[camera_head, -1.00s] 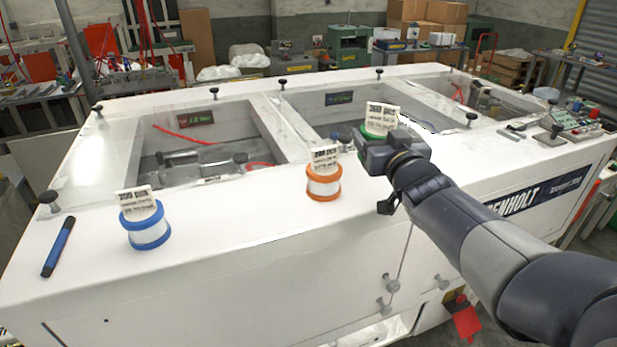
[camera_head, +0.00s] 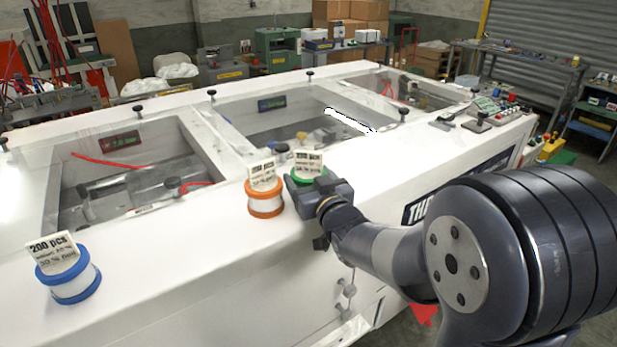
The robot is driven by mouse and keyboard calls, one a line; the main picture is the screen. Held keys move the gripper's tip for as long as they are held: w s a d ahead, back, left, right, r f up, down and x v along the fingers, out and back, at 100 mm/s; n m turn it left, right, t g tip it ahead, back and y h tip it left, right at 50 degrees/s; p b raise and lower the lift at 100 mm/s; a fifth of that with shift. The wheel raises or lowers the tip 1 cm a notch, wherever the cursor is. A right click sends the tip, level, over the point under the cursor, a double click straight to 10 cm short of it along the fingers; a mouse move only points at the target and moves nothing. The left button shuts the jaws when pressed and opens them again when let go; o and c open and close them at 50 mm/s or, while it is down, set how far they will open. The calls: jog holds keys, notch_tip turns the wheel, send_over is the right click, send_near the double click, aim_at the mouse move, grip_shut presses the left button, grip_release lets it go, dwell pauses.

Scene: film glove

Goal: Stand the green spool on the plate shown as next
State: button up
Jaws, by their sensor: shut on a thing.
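The green spool (camera_head: 309,161) has a white label card standing up from it. My gripper (camera_head: 308,181) is shut on it, beside and to the right of the orange spool (camera_head: 264,199). The gripper hides much of the green spool's lower part, and I cannot tell whether it touches the white top. The orange spool and the blue spool (camera_head: 70,275) stand on the machine's white top, each with a card. Small dark sign panels show in the left bay (camera_head: 119,141) and middle bay (camera_head: 272,103). Their text is too small to read, and I cannot make out a plate for certain.
The white machine top (camera_head: 170,255) has free room between the blue and orange spools. Sunken windowed bays lie behind, with several black knobs on their frames. A control panel (camera_head: 495,111) is at the far right end. A red thing hangs below the front edge.

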jog(key=shift+f, duration=0.15)
jog(key=o, duration=0.9)
jog(key=shift+c, duration=0.2)
